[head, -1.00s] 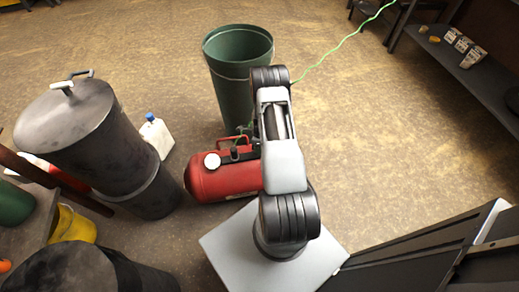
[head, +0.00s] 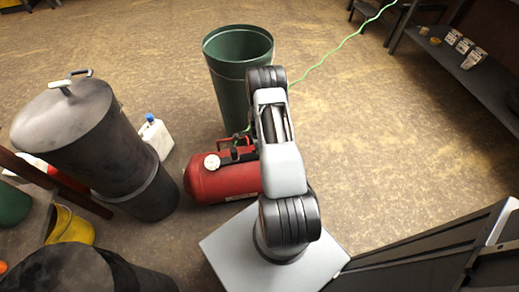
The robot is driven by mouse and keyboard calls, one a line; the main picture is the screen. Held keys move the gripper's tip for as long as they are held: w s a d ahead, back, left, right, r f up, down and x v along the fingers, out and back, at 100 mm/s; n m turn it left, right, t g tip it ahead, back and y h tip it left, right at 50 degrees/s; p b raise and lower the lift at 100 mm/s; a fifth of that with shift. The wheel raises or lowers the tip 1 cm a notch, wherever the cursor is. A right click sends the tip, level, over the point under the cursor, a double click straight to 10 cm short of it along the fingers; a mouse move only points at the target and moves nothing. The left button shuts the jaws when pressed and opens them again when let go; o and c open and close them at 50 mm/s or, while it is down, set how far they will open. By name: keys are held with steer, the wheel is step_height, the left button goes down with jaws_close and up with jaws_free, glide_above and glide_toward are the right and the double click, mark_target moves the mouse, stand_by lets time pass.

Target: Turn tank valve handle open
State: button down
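A red compressor tank (head: 218,184) lies on its side on the floor, left of my arm. A white round gauge (head: 212,161) faces up near its left end. A dark fitting and a red carrying handle (head: 234,142) sit on top, toward its right side. The tank's right end is hidden behind my arm. I cannot make out the valve handle or tell its position. My arm reaches forward from its base over the tank's right side. My gripper is hidden beyond the arm's far black joint.
A green bin (head: 229,80) stands behind the tank. Dark metal drums (head: 80,135) and a white jug (head: 156,137) with a blue cap stand at left. A green hose (head: 335,50) runs toward the upper right. Shelves (head: 465,75) stand at right. The floor right of my arm is open.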

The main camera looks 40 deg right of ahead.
steer(key=shift+d, duration=0.1)
steer(key=c, duration=1.1)
jaws_free()
steer(key=shift+r, duration=0.1)
step_height(320, 180, up, 13)
steer(key=w+d+p, duration=0.1)
steer(key=w+p, duration=0.1)
steer(key=p, duration=0.1)
steer(key=shift+w+r, duration=0.2)
steer(key=shift+w, duration=0.05)
